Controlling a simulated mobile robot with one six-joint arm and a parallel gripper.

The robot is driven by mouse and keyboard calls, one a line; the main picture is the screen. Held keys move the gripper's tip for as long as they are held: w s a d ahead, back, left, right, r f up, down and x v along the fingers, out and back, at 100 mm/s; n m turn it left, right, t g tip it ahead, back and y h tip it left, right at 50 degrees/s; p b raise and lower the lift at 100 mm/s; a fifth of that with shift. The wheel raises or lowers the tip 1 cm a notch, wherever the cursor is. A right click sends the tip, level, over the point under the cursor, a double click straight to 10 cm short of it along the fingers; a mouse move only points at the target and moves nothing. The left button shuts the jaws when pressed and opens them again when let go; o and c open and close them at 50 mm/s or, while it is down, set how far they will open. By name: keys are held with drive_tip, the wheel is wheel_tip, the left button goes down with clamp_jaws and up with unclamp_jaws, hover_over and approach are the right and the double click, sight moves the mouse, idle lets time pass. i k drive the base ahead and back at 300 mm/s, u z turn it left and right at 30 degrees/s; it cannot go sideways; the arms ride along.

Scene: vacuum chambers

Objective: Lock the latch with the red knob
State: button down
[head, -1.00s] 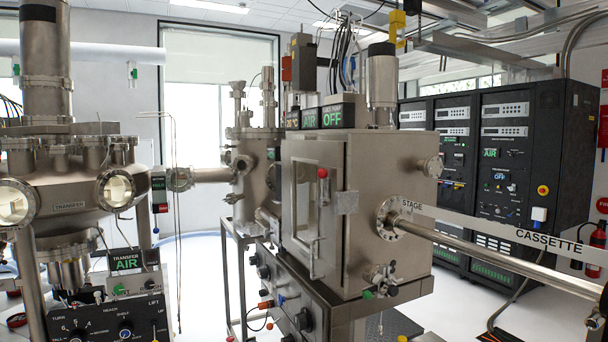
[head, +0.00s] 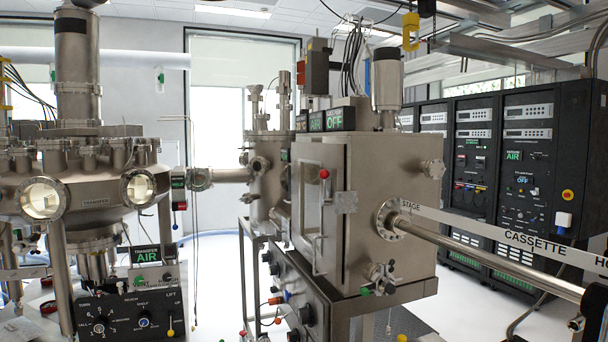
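The latch with the red knob (head: 324,174) is on the front door of the metal box chamber (head: 375,180). The red knob sits at the top of a short upright handle, beside a metal latch plate (head: 346,202) at the door's right edge. The door (head: 306,200) has a window and looks closed or nearly so; I cannot tell whether the latch is engaged. My gripper is not in view.
A long horizontal rod (head: 490,262) sticks out of the chamber's right side, toward the lower right. A round transfer chamber (head: 90,190) and its control panel (head: 128,312) stand at left. Black instrument racks (head: 500,170) stand behind at right.

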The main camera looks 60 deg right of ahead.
sight(324, 174)
drive_tip(key=z, duration=0.15)
drive_tip(key=i, duration=0.95)
drive_tip(key=u, duration=0.1)
